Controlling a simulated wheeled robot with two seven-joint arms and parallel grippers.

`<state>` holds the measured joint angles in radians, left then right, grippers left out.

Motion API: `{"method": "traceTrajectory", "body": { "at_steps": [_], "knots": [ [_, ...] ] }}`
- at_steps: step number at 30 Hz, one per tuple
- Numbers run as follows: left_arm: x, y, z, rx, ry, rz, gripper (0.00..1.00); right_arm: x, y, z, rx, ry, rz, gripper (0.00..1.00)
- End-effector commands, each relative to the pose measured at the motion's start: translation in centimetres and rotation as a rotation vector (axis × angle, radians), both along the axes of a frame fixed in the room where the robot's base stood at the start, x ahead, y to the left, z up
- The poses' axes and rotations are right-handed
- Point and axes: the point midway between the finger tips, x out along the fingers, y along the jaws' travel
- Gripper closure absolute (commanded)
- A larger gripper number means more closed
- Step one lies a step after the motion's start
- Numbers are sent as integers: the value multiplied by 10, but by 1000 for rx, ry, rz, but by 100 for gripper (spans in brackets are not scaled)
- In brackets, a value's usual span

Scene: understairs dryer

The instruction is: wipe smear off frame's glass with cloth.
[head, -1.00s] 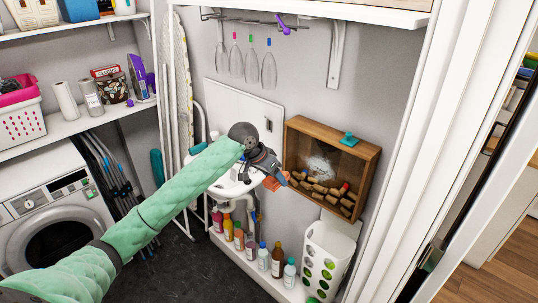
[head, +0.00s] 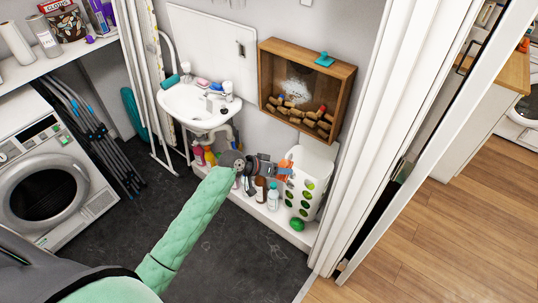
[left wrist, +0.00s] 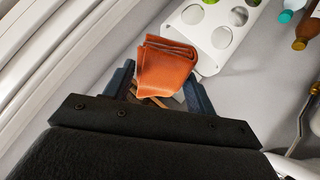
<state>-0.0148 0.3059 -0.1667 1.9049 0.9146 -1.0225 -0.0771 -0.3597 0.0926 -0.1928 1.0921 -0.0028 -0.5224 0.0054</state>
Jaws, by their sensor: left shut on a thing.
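The wooden box frame (head: 350,75) hangs on the back wall, with several corks behind its glass. A whitish smear (head: 299,91) shows on the glass, left of the middle. A small teal object (head: 324,59) is at the frame's top edge. My left gripper (head: 280,170) is below the frame, apart from it, in front of the white holder. It is shut on a folded orange cloth (head: 285,171). The cloth (left wrist: 165,68) also shows between the fingers in the left wrist view (left wrist: 160,90). My right gripper is not in view.
A white holder with round holes (head: 312,180) stands at the right end of a low ledge (head: 262,217) bearing several bottles. A sink (head: 198,103) is on the wall to the left. A white door jamb (head: 365,130) bounds the right side. The dark floor (head: 235,255) is clear.

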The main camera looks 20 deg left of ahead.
Motion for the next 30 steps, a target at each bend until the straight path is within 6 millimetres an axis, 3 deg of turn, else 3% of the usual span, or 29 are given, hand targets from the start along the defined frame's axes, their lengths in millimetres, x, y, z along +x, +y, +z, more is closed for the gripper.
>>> {"method": "traceTrajectory", "body": {
  "at_steps": [2, 5, 9, 15, 24, 30],
  "knots": [
    [13, -3, -8, -65, -32, 89, 62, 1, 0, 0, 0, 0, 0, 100],
    [37, 4, -4, -134, -85, 207, 62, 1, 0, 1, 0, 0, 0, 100],
    [79, 29, 25, -216, -170, 369, 62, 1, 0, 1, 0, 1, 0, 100],
    [117, 72, 75, -304, -284, 548, 62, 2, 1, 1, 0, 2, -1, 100],
    [132, 107, 147, -430, -468, 712, 62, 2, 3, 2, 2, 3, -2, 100],
    [131, 114, 161, -491, -556, 726, 62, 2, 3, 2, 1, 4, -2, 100]
  ]
}}
